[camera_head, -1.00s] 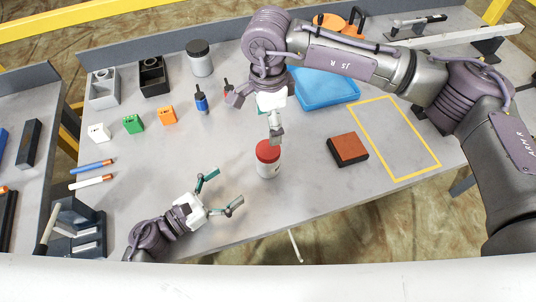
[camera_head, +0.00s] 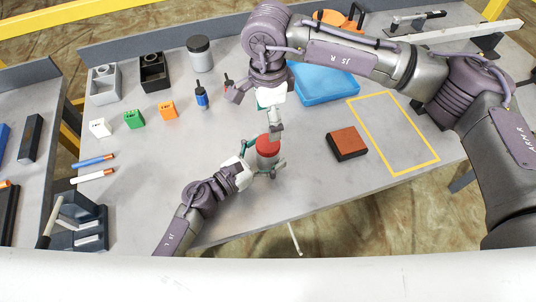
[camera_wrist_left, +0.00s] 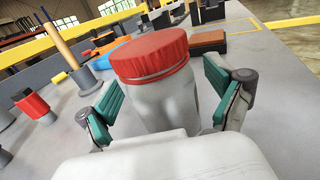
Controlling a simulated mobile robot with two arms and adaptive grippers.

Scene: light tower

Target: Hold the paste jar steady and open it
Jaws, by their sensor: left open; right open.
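The paste jar (camera_head: 267,150) stands upright on the table, with a white body and a red lid (camera_wrist_left: 150,55). My left gripper (camera_head: 263,164) is open around the jar's body, coming in from the lower left. In the left wrist view its green finger pads (camera_wrist_left: 160,100) stand on both sides of the white body, with a visible gap on the right side. My right gripper (camera_head: 273,122) points down just above the red lid, its fingers seen edge-on. Whether it touches the lid cannot be told from the head view.
A brown-topped block (camera_head: 347,144) lies right of the jar, beside a yellow-outlined area (camera_head: 397,173). A blue tray (camera_head: 325,85) is behind. Table around the jar is clear.

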